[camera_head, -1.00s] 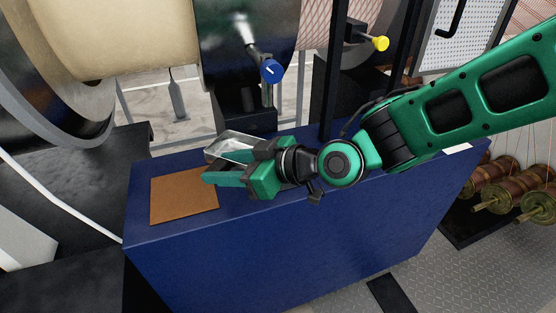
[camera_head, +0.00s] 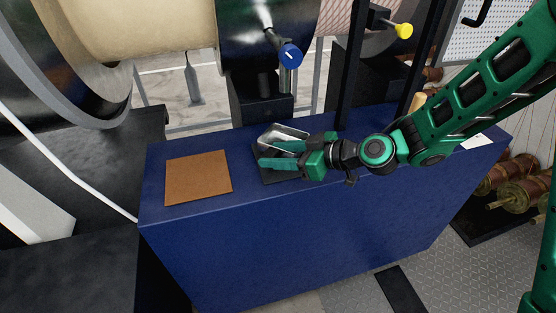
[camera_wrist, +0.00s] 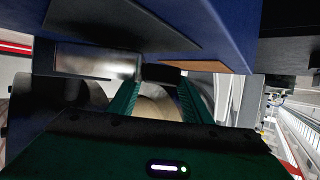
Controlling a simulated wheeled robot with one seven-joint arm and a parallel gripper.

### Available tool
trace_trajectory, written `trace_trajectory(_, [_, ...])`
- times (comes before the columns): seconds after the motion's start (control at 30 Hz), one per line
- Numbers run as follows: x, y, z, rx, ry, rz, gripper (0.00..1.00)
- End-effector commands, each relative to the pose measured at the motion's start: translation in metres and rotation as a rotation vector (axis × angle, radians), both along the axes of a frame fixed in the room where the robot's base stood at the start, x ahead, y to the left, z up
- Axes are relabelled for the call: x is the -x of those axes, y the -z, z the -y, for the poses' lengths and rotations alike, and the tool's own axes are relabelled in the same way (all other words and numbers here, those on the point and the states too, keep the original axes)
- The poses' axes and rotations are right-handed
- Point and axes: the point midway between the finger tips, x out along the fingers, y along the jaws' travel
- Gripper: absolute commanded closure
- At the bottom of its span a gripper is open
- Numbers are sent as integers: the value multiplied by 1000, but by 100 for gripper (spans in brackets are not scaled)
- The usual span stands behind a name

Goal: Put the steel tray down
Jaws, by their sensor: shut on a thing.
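The steel tray (camera_head: 284,133) is a small shiny metal tray, held tilted in my gripper (camera_head: 270,155) above the blue cabinet top (camera_head: 210,140). My gripper is shut on it, with the green fingers pointing left. A dark flat mat (camera_head: 262,172) lies on the cabinet top beneath the tray and fingers, partly hidden by them. In the wrist view the tray (camera_wrist: 95,62) shows as a bright metal surface beyond the fingers, beside the dark mat (camera_wrist: 125,22). I cannot tell whether the tray touches the mat.
A brown square mat (camera_head: 198,178) lies on the cabinet top, left of my gripper. A post with a blue knob (camera_head: 291,54) stands behind the tray. A dark upright (camera_head: 350,70) rises at the back right. Copper spools (camera_head: 525,190) are at the far right.

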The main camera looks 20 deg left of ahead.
Motion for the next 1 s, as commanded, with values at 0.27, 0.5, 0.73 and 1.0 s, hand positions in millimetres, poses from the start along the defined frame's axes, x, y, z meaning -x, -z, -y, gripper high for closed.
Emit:
trace_trajectory(0.27, [0,22,0,0,0,0,83])
trace_trajectory(0.5, [0,22,-1,-1,0,1,83])
trace_trajectory(0.73, [0,23,-1,0,0,1,36])
trace_trajectory(1.0, [0,21,-1,0,0,1,36])
